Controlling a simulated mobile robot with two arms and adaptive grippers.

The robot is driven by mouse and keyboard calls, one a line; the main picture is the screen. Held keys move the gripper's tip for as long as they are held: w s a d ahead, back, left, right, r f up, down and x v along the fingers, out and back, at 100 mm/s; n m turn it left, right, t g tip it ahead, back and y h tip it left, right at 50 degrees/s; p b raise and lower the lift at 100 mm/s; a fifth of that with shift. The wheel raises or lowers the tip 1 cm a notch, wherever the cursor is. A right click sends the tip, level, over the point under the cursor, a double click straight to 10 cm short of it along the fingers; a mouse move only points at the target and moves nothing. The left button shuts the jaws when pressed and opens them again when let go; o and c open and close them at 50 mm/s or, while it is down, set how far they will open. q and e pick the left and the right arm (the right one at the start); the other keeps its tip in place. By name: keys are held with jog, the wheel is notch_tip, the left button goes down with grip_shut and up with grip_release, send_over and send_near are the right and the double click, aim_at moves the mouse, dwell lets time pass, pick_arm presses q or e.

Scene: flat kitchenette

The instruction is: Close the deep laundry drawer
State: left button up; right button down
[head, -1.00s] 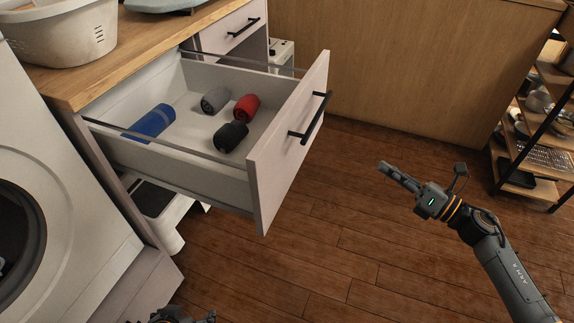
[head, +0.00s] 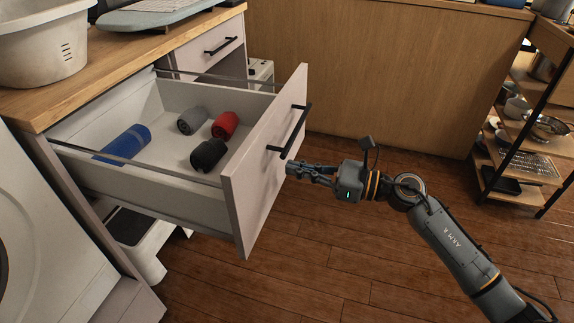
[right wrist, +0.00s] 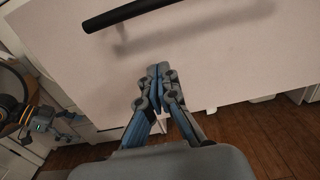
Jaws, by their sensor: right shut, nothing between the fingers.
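The deep laundry drawer (head: 262,185) is pulled well out of the wooden-topped cabinet. It holds a blue roll (head: 124,143), a grey roll (head: 193,121), a red roll (head: 225,125) and a black roll (head: 208,154). Its black bar handle (head: 290,132) is on the front panel and also shows in the right wrist view (right wrist: 125,13). My right gripper (head: 290,170) is shut and empty, with its fingertips at the drawer front, below the handle. In the right wrist view the fingertips (right wrist: 158,70) point at the pale panel; I cannot tell whether they touch it. My left gripper is not in the head view.
A white laundry basket (head: 45,45) stands on the wooden worktop (head: 130,55). A washing machine (head: 40,240) is at the left. A bin (head: 140,250) is under the drawer. A shelf rack (head: 520,150) stands at the right. The wooden floor between is clear.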

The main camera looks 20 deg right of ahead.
jog(key=shift+x, duration=1.35)
